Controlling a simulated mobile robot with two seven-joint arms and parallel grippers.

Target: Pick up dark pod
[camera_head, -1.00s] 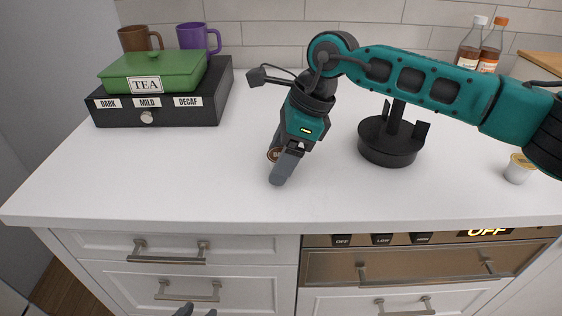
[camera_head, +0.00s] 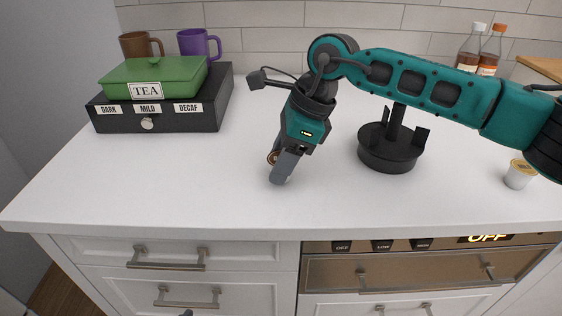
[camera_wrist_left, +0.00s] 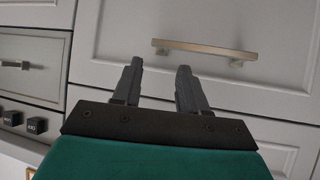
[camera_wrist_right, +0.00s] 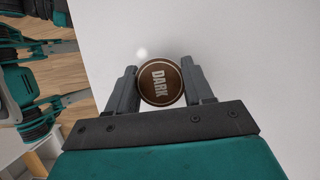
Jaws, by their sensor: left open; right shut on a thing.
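The dark pod (camera_wrist_right: 159,82) has a round brown lid marked DARK and sits between the fingers of my right gripper (camera_wrist_right: 160,88) in the right wrist view. The right gripper (camera_head: 279,168) is shut on it over the white counter. In the head view only the pod's edge (camera_head: 272,158) shows beside the fingers, and I cannot tell whether it touches the counter. My left gripper (camera_wrist_left: 160,85) is open and empty in front of the drawer fronts. Only its tip shows at the bottom of the head view.
A black drawer box (camera_head: 180,119) labelled DARK, MILD, DECAF carries a green TEA box (camera_head: 150,78) at the back left. A black pod stand (camera_head: 388,153) is right of my right gripper. A yellow-lidded pod (camera_head: 519,175) stands far right. The counter's front left (camera_head: 150,190) is clear.

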